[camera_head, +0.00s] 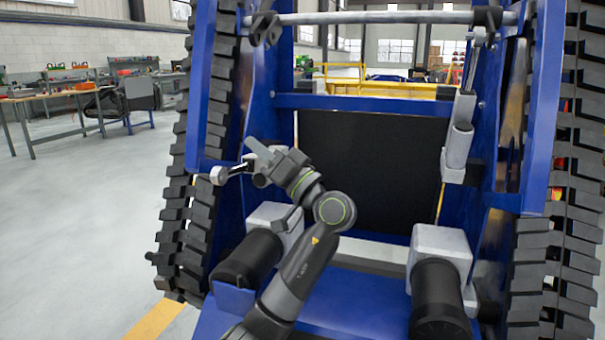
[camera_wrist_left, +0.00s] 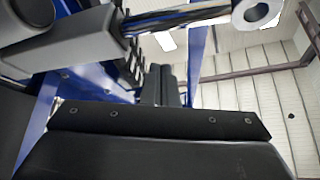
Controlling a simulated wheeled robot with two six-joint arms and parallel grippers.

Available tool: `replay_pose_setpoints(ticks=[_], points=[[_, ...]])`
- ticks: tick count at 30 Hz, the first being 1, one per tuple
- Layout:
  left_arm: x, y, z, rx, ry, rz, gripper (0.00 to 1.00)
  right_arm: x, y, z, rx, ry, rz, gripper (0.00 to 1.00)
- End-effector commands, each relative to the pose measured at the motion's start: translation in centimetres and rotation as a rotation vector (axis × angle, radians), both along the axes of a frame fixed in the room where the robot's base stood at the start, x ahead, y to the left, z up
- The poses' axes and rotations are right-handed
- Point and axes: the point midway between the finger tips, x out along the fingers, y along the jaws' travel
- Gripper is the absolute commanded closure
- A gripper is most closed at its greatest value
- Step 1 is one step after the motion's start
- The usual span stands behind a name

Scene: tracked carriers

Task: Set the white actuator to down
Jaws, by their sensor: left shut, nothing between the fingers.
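A light grey-white actuator (camera_head: 459,135) stands nearly upright at the right of the blue carrier frame, its thin rod pointing up. My left gripper (camera_head: 257,152) is at the left side of the frame, far from that actuator, and is shut and empty. Beside it, a metal rod with an eye end (camera_head: 219,175) points left. The rod and eye also show at the top of the left wrist view (camera_wrist_left: 262,12), coming out of a grey cylinder (camera_wrist_left: 75,45). The gripper hides part of this cylinder in the head view; I cannot tell whether they touch. My right gripper is not in view.
Black tracks (camera_head: 190,200) and (camera_head: 560,200) flank the blue frame. A metal crossbar (camera_head: 380,17) spans its top, and a black panel (camera_head: 375,165) fills its middle. Two motors (camera_head: 245,255) and (camera_head: 437,290) sit low in front. The floor at left is open.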

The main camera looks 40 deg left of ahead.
Motion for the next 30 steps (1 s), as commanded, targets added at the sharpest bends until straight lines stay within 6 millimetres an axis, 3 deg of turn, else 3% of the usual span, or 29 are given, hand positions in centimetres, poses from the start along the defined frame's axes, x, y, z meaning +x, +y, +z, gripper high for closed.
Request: replay_pose_setpoints(ticks=[3, 4, 18, 30], points=[[0.1, 0.1, 0.8, 0.0, 0.0, -0.002, 1.0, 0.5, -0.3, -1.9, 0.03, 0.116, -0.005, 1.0], [0.3, -0.4, 0.2, -0.004, 0.003, -0.005, 1.0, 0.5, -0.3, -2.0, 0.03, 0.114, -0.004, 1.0], [1.7, -7.3, -3.9, -0.001, 0.003, -0.003, 1.0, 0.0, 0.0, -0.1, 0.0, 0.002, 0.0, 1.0], [1.9, -8.4, -4.5, 0.0, 0.001, -0.001, 1.0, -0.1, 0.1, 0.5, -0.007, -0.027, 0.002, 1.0]])
